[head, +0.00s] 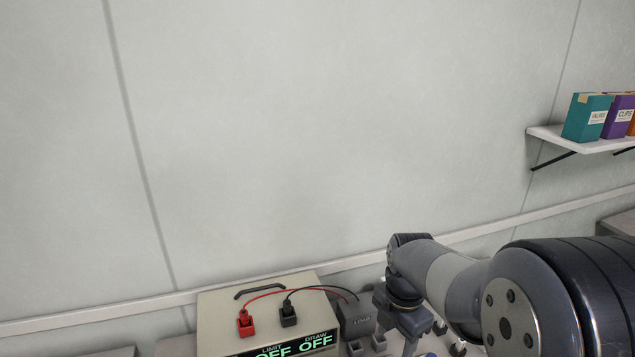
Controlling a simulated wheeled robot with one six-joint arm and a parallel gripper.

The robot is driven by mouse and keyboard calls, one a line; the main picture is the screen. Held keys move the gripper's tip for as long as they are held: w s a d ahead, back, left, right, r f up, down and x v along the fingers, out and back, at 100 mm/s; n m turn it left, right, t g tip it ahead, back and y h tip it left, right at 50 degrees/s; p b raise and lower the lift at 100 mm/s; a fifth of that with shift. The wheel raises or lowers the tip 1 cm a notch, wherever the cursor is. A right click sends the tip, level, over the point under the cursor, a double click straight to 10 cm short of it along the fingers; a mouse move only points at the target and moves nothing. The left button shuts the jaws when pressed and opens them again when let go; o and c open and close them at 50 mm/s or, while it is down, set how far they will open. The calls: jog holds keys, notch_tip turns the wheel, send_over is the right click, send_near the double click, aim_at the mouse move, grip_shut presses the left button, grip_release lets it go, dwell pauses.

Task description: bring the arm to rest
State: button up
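My arm (450,280) reaches in from the right edge and bends downward at its far end. My gripper (402,330) points down at the bottom of the head view, just right of a dark grey box labelled LOAD (357,318). The fingertips are cut off or hidden at the lower edge, so I cannot tell whether it is open or shut, or whether it touches anything.
A beige tester (222,310) with a handle shows LIMIT OFF and DRAW OFF. A red plug (246,323) and a black plug (288,315) sit on it, their leads running right. A wall shelf (552,137) at right holds boxes. The wall above is clear.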

notch_tip(320, 180, down, 9)
jog(key=shift+f, duration=0.1)
jog(key=shift+w+m, duration=0.15)
jog(key=shift+m, duration=0.15)
jog(key=m, duration=1.1)
jog(key=shift+m, duration=0.4)
jog(key=m, duration=0.5)
jog(key=shift+m, duration=0.3)
jog(key=m+p, duration=0.1)
jog(key=m, duration=0.5)
jog(key=shift+w+d, duration=0.1)
